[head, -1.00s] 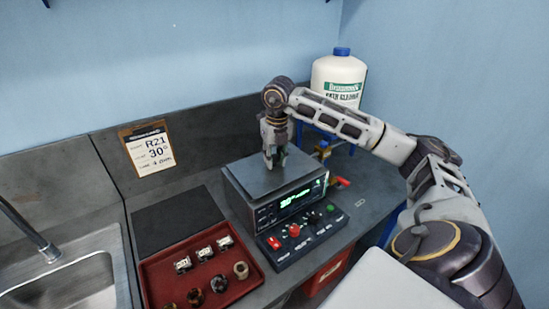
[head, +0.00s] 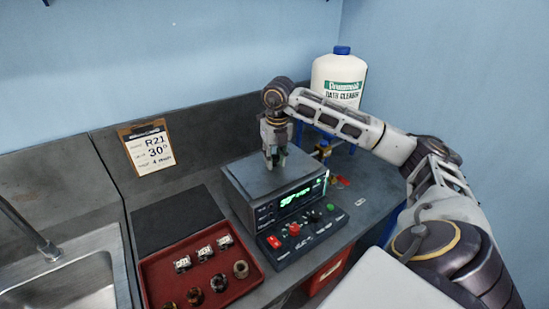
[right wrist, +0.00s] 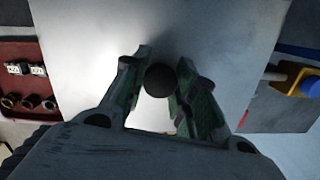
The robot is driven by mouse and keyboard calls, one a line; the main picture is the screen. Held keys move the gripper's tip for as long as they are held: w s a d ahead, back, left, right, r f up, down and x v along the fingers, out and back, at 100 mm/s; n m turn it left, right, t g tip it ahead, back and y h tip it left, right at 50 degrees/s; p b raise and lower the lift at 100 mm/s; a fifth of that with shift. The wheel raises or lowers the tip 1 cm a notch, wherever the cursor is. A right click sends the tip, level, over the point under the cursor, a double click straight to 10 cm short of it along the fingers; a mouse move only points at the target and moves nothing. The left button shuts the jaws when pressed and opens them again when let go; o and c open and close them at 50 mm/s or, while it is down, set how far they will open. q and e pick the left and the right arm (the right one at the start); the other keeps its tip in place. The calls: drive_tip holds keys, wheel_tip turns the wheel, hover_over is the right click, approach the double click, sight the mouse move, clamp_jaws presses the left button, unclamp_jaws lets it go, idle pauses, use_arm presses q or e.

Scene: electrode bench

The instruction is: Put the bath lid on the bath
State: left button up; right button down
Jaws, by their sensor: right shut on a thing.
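The bath (head: 266,214) is a dark box with a lit green display on its front, standing on the bench. The bath lid (head: 250,180) is a flat grey plate lying level over the bath's top; I see no clear gap between them. My right gripper (head: 275,160) points down over the middle of the lid. In the right wrist view its green-padded fingers (right wrist: 161,95) are shut on the lid's round black knob (right wrist: 161,79), and the pale lid (right wrist: 90,45) fills most of the picture. My left gripper is not in view.
A red tray (head: 152,285) with small blocks and rings stands front left, beside a dark mat (head: 175,220) and a sink (head: 70,278). A control panel (head: 303,236) sits before the bath. A white cleaner bottle (head: 337,82) stands behind my right arm.

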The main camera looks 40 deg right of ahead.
drive_tip(key=shift+f, duration=0.3)
idle(0.7)
drive_tip(key=c, duration=1.1)
unclamp_jaws()
drive_tip(key=shift+o, duration=0.6)
drive_tip(key=shift+f, duration=0.1)
drive_tip(key=o, duration=0.4)
drive_tip(key=shift+r+p, duration=2.4)
drive_tip(key=shift+r, duration=1.2)
drive_tip(key=shift+s+f, duration=0.1)
drive_tip(key=shift+s, duration=0.05)
